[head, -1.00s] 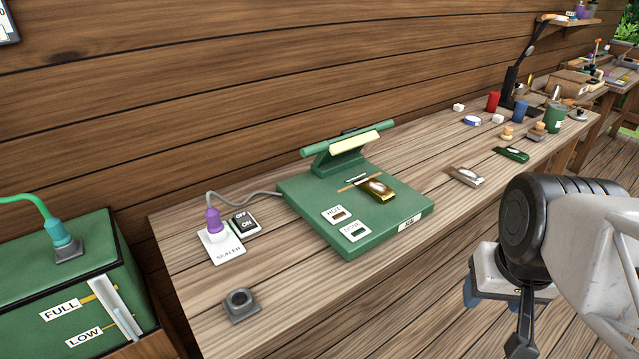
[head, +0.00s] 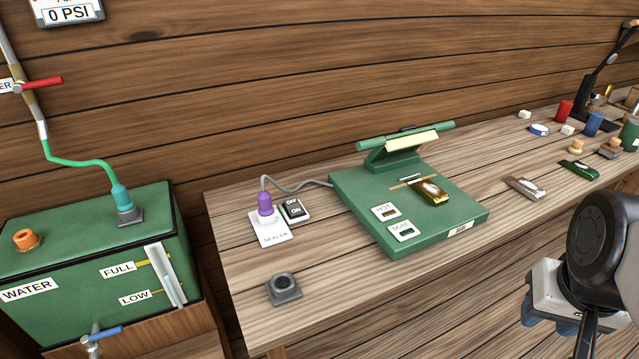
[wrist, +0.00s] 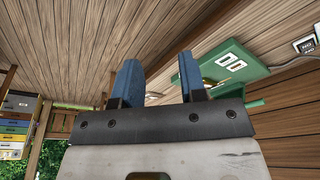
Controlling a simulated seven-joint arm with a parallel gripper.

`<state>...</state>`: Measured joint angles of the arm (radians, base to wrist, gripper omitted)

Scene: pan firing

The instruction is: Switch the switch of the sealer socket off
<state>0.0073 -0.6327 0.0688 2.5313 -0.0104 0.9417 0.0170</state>
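The sealer socket (head: 272,232) is a white plate labelled SEALER on the left part of the bench, with a purple plug (head: 265,204) in it. Its switch (head: 294,209) is a dark rocker marked OFF and ON, just right of the plug. Which side is pressed is too small to tell. The switch also shows at the right edge of the wrist view (wrist: 306,45). My gripper (wrist: 158,77) has two blue fingers apart with nothing between them. In the head view it is at the lower right, off the bench's front edge and well away from the switch.
The green sealer machine (head: 365,217) stands right of the switch, with a gold packet (head: 428,191) on it. A grey cable joins it to the plug. A small grey socket block (head: 283,289) sits near the front. A green water tank (head: 75,244) is at the left.

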